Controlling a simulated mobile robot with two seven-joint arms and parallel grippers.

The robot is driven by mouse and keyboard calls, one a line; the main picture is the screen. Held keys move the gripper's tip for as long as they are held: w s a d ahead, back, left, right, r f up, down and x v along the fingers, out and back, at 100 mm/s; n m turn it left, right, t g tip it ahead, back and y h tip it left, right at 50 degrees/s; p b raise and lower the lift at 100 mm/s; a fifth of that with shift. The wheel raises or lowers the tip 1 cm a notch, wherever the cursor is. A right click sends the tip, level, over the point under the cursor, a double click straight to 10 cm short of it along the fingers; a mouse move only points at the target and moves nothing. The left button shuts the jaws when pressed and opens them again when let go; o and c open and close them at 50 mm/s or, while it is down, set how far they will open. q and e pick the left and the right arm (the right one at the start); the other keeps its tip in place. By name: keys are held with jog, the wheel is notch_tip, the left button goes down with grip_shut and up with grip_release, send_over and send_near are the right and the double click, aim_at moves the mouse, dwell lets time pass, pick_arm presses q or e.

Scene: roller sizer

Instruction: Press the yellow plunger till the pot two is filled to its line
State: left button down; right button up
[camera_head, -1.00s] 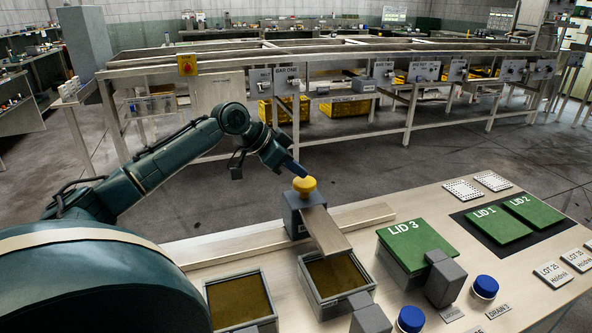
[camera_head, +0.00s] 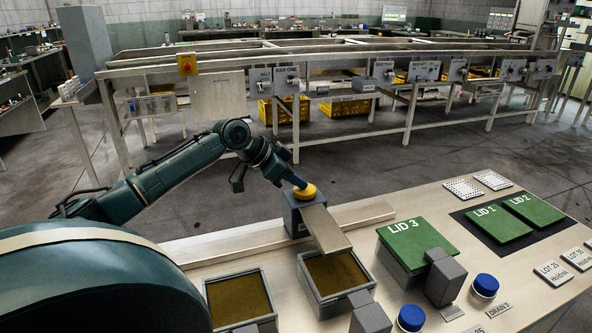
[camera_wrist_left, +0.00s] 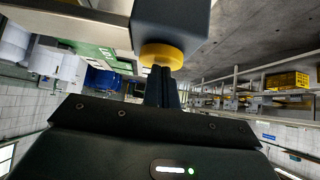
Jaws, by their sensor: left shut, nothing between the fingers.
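The yellow plunger (camera_head: 305,192) sits on top of a grey dispenser box (camera_head: 297,215) with a metal chute (camera_head: 326,231) that slopes down over the middle open pot (camera_head: 337,275). That pot holds brown material; its fill line cannot be made out. My left gripper (camera_head: 297,183) is shut and empty, its fingertips at the plunger's top. In the left wrist view the closed fingers (camera_wrist_left: 161,76) meet the yellow plunger (camera_wrist_left: 161,57), which sits close to its box. My right gripper is not in view.
Another open pot (camera_head: 238,298) with brown material stands at the left. A pot under green LID 3 (camera_head: 416,243) stands to the right. LID 1 (camera_head: 497,224) and LID 2 (camera_head: 533,209) lie on a dark mat. Blue knobs (camera_head: 485,286) stand near the front.

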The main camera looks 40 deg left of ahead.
pick_arm(q)
jog(key=shift+s+f, duration=0.15)
jog(key=shift+f, duration=0.2)
jog(key=b+v, duration=0.1)
jog(key=v, duration=1.2)
jog(key=shift+r, duration=0.35)
dwell(0.3)
